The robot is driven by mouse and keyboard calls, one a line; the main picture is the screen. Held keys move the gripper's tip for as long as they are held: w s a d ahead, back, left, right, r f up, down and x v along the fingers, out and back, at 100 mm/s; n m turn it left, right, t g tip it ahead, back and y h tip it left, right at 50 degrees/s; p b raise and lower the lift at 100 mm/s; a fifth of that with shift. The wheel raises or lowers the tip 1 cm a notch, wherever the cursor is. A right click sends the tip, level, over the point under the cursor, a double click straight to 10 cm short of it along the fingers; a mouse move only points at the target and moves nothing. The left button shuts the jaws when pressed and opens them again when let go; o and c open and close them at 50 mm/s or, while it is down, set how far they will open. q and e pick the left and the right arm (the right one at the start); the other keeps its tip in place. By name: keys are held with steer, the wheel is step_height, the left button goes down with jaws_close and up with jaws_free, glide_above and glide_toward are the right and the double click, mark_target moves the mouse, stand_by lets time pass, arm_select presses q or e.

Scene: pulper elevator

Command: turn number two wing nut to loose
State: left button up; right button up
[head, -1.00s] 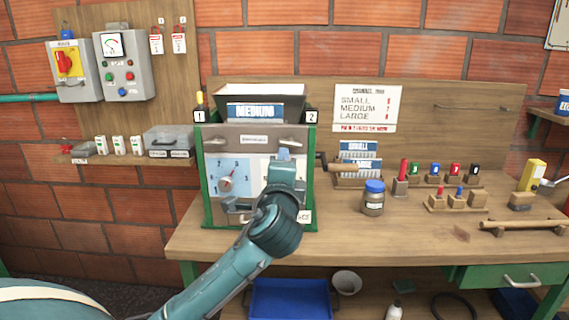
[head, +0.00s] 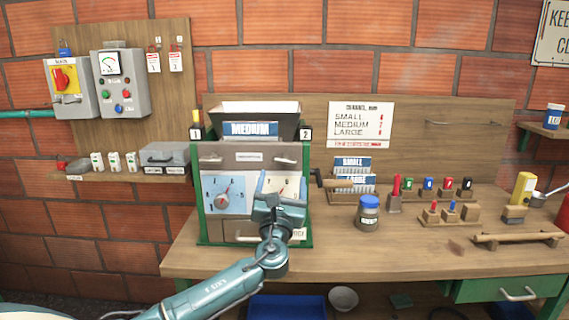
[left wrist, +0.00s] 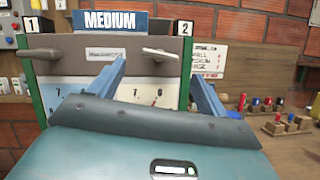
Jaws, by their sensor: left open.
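The number two wing nut (head: 284,161) is a pale metal bar on the upper right of the machine's grey front plate, below the "2" tag (head: 305,133). In the left wrist view it (left wrist: 160,52) lies nearly level, slightly tilted. The number one wing nut (head: 211,160) is on the left side of the same plate. My left gripper (head: 281,184) is open and empty in front of the dial panel, below the number two wing nut. In the left wrist view, its two fingers (left wrist: 158,74) point towards the plate, with the wing nut beyond and between them, apparently untouched. My right gripper is out of view.
The machine (head: 203,225) stands on the wooden bench (head: 400,258) with a "MEDIUM" sign on its hopper. A crank handle (head: 320,178) sticks out on its right. A blue-lidded jar (head: 368,212) and small coloured-handled tools stand farther right.

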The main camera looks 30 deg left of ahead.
mark_target(285, 164)
arm_select(q)
steer(key=x, duration=0.6)
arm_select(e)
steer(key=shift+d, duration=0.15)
arm_select(q)
steer(key=shift+w+a, duration=0.1)
steer(key=shift+w, duration=0.05)
steer(key=c, duration=1)
steer(key=shift+f+n+g+y+b, duration=0.15)
steer(key=shift+n+g+y+b, duration=0.25)
steer(key=shift+n, duration=0.4)
steer(key=shift+r+n+y, duration=0.2)
steer(key=shift+n+y, duration=0.2)
steer(key=shift+n, duration=0.4)
steer(key=o, duration=1)
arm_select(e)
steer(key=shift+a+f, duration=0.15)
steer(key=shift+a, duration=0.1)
